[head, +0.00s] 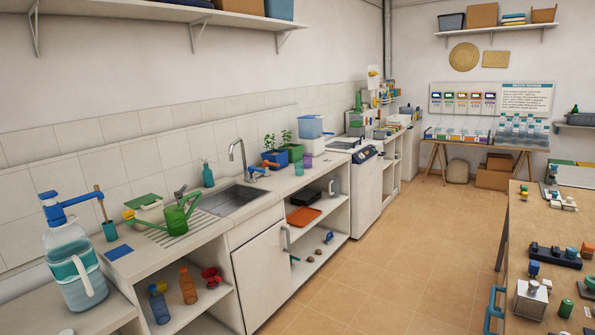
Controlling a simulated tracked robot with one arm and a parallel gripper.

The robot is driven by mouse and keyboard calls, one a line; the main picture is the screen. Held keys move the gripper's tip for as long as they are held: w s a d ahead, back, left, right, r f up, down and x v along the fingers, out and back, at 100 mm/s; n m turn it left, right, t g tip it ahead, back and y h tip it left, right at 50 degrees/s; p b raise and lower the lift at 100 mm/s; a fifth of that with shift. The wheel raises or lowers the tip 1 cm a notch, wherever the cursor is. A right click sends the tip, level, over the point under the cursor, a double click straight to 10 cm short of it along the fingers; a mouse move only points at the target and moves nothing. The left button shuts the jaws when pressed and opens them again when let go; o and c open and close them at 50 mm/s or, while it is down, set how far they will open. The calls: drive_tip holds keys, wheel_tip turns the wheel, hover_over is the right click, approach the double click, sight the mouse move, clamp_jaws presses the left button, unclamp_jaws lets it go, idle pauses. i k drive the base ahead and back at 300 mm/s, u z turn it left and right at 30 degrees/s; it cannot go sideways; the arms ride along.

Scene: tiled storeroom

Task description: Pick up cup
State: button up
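A small purple cup-like vessel (307,160) stands on the counter beyond the sink, just right of the green and blue planters. A teal cup-like holder (110,231) with a brown-handled tool in it stands at the left on the counter, near the wall. I cannot tell which of these is the cup. My gripper does not show in this view.
A large jug with a blue pump (70,268) and a green watering can (175,218) stand on the left counter by the sink (236,201). A workbench (545,230) with tools lines the right side. The tiled floor (385,255) between is clear.

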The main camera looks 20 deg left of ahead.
sight(299, 164)
drive_tip(key=u, duration=0.15)
drive_tip(key=i, duration=5.2)
drive_tip(key=z, duration=0.75)
